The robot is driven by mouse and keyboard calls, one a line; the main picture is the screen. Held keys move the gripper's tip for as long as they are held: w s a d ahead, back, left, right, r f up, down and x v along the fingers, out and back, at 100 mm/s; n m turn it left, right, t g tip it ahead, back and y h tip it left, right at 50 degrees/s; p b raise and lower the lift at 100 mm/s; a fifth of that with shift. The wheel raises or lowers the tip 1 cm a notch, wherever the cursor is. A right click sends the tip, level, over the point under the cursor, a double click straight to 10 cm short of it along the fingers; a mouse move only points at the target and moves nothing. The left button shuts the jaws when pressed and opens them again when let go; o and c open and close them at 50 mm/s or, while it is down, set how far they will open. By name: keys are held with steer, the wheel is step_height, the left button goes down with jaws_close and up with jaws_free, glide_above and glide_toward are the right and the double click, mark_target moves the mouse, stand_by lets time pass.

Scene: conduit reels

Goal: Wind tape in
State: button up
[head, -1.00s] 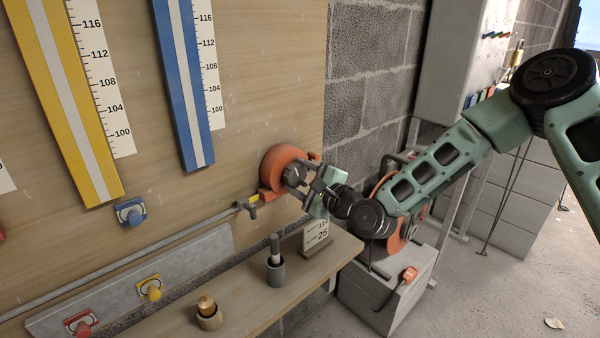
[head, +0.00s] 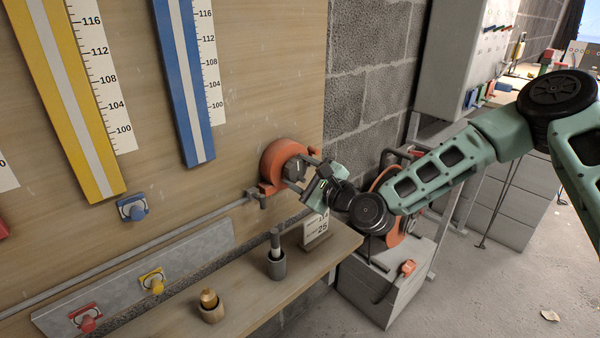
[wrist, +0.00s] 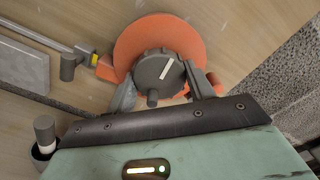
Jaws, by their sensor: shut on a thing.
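The orange tape reel (head: 276,163) is mounted low on the wooden board. It also shows in the wrist view (wrist: 150,35), with a grey hub knob (wrist: 160,77) that bears a white line and a small peg. My gripper (wrist: 166,88) is shut on this knob, one finger on each side. In the head view my gripper (head: 297,177) reaches the reel from the right and hides part of the knob. A grey tape end hook (head: 257,198) sits close to the reel's left side. A short bit of yellow tape (wrist: 94,60) shows between them in the wrist view.
A wooden shelf (head: 330,250) below holds a small number card (head: 315,230), a grey cup with a rod (head: 276,262) and a wooden pot (head: 211,308). Red, yellow and blue clips sit at left. A block wall (head: 370,70) lies right of the board.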

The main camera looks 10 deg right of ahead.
steer(key=o, duration=1)
steer(key=shift+p+v, duration=1.7)
steer(key=shift+v, duration=7.05)
steer(key=shift+w, duration=0.1)
